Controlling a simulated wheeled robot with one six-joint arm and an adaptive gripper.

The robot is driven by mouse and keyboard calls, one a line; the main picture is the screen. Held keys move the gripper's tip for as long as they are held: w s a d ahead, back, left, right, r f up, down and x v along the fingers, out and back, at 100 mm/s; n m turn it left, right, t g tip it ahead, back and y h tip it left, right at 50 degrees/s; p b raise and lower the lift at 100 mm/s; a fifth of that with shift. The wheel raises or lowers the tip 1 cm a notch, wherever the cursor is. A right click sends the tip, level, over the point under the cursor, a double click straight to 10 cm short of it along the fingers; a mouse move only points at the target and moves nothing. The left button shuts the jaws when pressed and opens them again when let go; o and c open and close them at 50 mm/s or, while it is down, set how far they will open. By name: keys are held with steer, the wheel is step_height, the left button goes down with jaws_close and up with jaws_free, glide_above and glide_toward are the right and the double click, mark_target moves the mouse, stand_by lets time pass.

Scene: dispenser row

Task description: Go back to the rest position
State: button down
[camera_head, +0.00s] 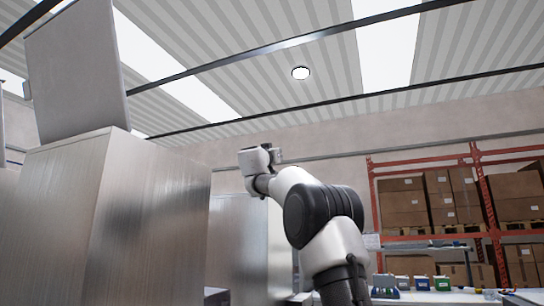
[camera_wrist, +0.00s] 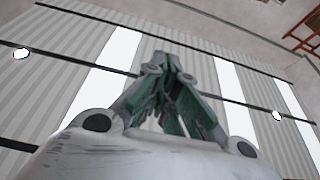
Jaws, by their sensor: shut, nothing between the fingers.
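My gripper (camera_wrist: 172,75) shows in the wrist view with its fingers together and nothing between them. It points up toward the striped ceiling. In the head view my arm rises from the lower middle and bends to the left at its top. The gripper's fingers are hard to make out in the head view.
A large metal cabinet (camera_head: 150,220) with a raised panel (camera_head: 75,70) stands at the left. Another metal cabinet (camera_head: 235,240) is just left of my arm. Orange shelving (camera_head: 425,239) with cardboard boxes (camera_head: 402,200) stands at the right. Small containers (camera_head: 422,283) stand below it. The space above my arm is clear.

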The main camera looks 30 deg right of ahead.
steer(key=v, duration=0.6)
steer(key=s+d+f+n+g+y, duration=0.1)
steer(key=s+f+g+y, duration=0.15)
steer(key=s+f, duration=0.5)
steer(key=s+d+f+n+g+y, duration=0.1)
steer(key=s+f+n+y, duration=0.2)
steer(key=f, duration=0.7)
steer(key=s+d+f+g+y, duration=0.1)
steer(key=s+f+g+y, duration=0.15)
steer(key=s+f, duration=0.55)
steer(key=s+a+f+n+g+y, duration=0.1)
steer(key=s+a+f+n+y, duration=0.1)
steer(key=s+f, duration=0.5)
steer(key=s+a+f+n+g+y, duration=0.1)
steer(key=s+a+f+y, duration=0.3)
steer(key=f, duration=1.1)
steer(key=s+a+f+n+g+y, duration=0.1)
steer(key=s+a+f+n+y, duration=0.2)
steer(key=s+a+f, duration=0.5)
step_height(320, 180, down, 3)
steer(key=shift+s+g+y, duration=0.3)
steer(key=shift+s, duration=0.75)
